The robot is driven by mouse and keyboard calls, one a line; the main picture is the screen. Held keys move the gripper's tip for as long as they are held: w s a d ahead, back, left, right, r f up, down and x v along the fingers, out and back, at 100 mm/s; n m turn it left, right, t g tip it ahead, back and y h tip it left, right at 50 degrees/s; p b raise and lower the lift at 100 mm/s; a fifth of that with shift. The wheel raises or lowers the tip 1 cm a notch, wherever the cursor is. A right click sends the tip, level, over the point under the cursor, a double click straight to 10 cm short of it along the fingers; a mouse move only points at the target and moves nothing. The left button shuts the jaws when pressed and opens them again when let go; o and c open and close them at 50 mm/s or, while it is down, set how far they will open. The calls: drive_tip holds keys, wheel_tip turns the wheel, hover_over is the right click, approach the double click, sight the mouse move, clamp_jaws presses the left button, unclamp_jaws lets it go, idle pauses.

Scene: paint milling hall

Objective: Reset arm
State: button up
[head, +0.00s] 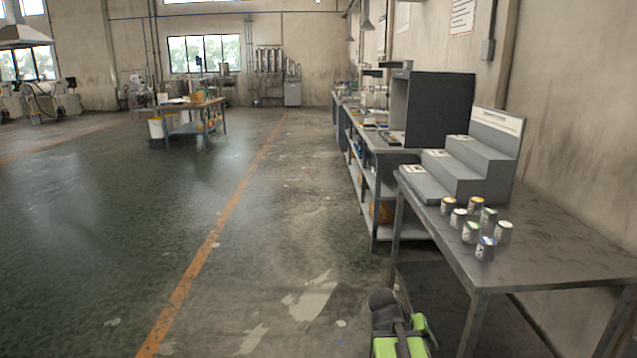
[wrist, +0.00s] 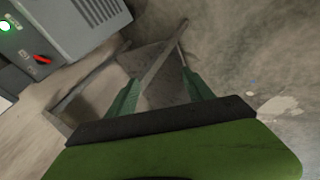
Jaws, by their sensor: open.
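My gripper (wrist: 157,76) shows in the wrist view with its two green fingers apart and nothing between them. The fingers sit above a dark base and a broad green body at the bottom of that view. In the head view, part of my green and black arm (head: 398,335) shows at the bottom, low beside the near steel table (head: 560,248). The fingers cannot be made out there. Several small paint cans (head: 471,232) stand upright on that table, apart from my arm.
A grey stepped stand (head: 455,172) is on the near table behind the cans. A long workbench (head: 372,180) with a dark box (head: 440,108) runs behind. Open floor (head: 130,230) lies left. The wrist view shows a grey machine (wrist: 70,28) with a red switch, and floor.

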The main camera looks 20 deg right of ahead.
drive_tip(key=a+f+n+y, duration=0.2)
drive_tip(key=a+n+y, duration=0.15)
drive_tip(key=a, duration=1.15)
drive_tip(key=a+f+n+y, duration=0.2)
drive_tip(key=a+y, duration=0.2)
drive_tip(key=a, duration=1.1)
wheel_tip(320, 180, up, 17)
drive_tip(key=d+p, duration=0.1)
drive_tip(key=p, duration=1.6)
drive_tip(key=shift+w+d+r+m+h, duration=0.2)
drive_tip(key=shift+w+m+h, duration=0.15)
drive_tip(key=shift+w, duration=0.1)
drive_tip(key=shift+f, duration=0.15)
